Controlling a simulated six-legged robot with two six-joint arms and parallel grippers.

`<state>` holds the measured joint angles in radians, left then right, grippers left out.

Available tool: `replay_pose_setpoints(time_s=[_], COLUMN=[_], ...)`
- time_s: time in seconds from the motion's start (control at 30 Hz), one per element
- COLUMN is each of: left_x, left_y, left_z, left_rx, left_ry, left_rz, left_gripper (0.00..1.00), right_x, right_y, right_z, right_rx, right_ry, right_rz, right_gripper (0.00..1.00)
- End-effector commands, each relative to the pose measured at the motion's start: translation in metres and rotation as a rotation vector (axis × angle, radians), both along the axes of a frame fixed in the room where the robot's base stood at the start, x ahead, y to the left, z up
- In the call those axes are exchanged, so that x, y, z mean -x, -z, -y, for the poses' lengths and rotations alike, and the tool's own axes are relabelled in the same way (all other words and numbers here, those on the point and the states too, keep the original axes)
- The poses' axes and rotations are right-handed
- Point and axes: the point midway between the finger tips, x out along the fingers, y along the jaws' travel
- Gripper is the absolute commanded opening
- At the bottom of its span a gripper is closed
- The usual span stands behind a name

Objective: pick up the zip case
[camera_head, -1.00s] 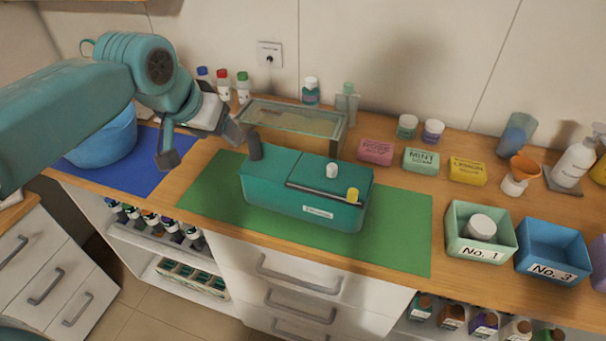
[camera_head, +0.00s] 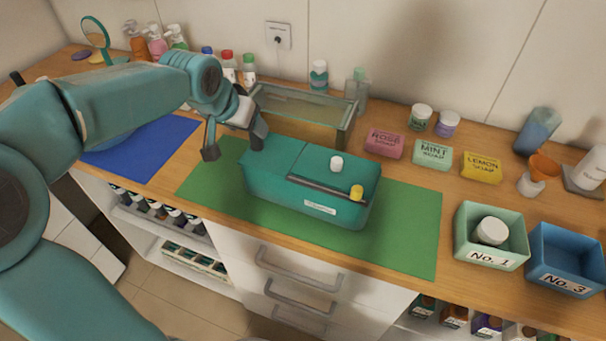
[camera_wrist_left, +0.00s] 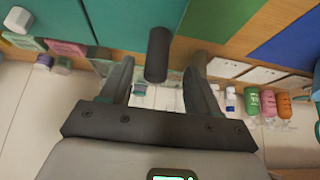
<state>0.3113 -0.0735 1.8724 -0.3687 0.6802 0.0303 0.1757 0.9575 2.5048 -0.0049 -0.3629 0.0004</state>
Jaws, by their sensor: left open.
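The teal zip case (camera_head: 272,167) lies on the green mat (camera_head: 400,230), with a white label on its front, a dark bar along its top edge, and a small white and a small yellow piece on top. My left gripper (camera_head: 234,146) is open at the case's left end. In the left wrist view, a dark stub (camera_wrist_left: 158,55) shows beside the teal case (camera_wrist_left: 130,18), between the line of my open fingers (camera_wrist_left: 157,85). I cannot tell whether the fingers touch it. My right gripper is not in view.
Soaps such as the rose soap (camera_head: 384,143) and bins such as the No. 1 bin (camera_head: 490,250) stand to the right. A blue mat (camera_head: 150,150) lies to the left. The green mat's right part is clear.

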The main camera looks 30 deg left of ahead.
Motion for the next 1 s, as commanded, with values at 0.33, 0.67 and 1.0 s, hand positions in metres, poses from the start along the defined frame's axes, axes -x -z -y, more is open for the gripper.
replay_pose_setpoints(time_s=[0.33,0.67,1.0], left_x=[-0.024,-0.035,-0.035], left_y=[0.035,0.05,0.05], left_z=[-0.001,-0.005,-0.004], left_rx=[0.002,0.0,0.001], left_ry=[0.001,-0.001,-0.001], left_rz=[-0.004,0.001,0.0], left_gripper=[0.61,0.61,0.0], right_x=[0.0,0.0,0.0], right_y=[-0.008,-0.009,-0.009], right_z=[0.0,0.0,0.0], right_rx=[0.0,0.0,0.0], right_ry=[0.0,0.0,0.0], right_rz=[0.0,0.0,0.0], right_gripper=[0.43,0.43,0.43])
